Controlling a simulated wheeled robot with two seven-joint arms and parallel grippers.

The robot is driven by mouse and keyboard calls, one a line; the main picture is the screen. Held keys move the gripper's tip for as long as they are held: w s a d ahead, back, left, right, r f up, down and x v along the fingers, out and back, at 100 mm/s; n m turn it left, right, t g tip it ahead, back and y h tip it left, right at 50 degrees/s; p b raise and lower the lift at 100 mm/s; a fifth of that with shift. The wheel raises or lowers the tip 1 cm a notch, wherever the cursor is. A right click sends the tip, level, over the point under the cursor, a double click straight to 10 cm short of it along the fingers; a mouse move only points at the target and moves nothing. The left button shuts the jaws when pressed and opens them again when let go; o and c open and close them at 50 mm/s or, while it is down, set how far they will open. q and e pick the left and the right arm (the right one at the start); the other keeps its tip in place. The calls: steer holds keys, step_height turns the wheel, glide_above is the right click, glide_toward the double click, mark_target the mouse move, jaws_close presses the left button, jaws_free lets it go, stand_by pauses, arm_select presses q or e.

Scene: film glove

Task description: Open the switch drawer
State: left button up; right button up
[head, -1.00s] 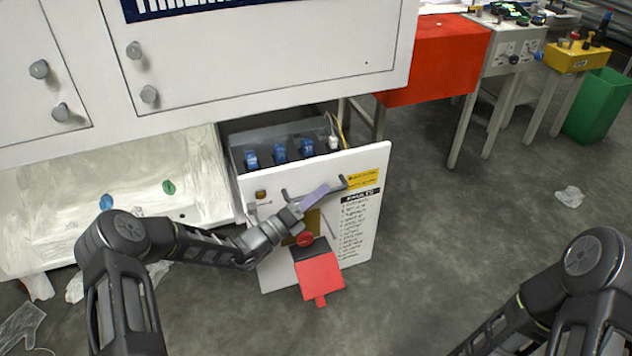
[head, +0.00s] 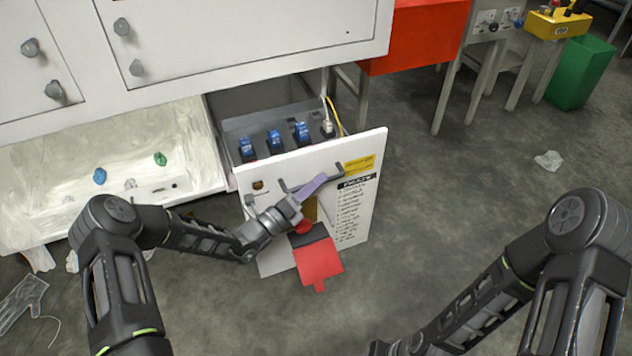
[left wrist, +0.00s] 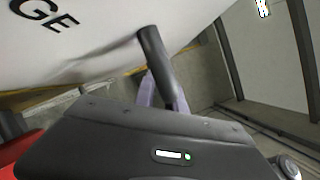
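The switch drawer's white front panel (head: 362,210) stands well out from the cabinet. Inside, the grey tray holds several blue switches or plugs (head: 275,140) and a white one at the right end. A dark bar handle (head: 338,168) runs across the front panel. My left gripper (head: 314,185), with lavender fingers, is at this handle and appears shut on it.
A red flap (head: 318,262) hangs below my left gripper. The white cabinet (head: 250,40) is above the drawer, and an open white bay (head: 120,140) is to its left. A red box (head: 415,35) and green bin (head: 580,75) stand right. The floor in front is mostly clear.

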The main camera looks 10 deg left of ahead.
arm_select(q)
steer(key=o, duration=0.3)
steer(key=shift+o, duration=0.2)
steer(key=p+v, duration=0.1)
steer(key=v, duration=0.6)
steer(key=shift+s+a, duration=0.25)
steer(key=shift+s, duration=0.05)
steer(key=shift+f, duration=0.2)
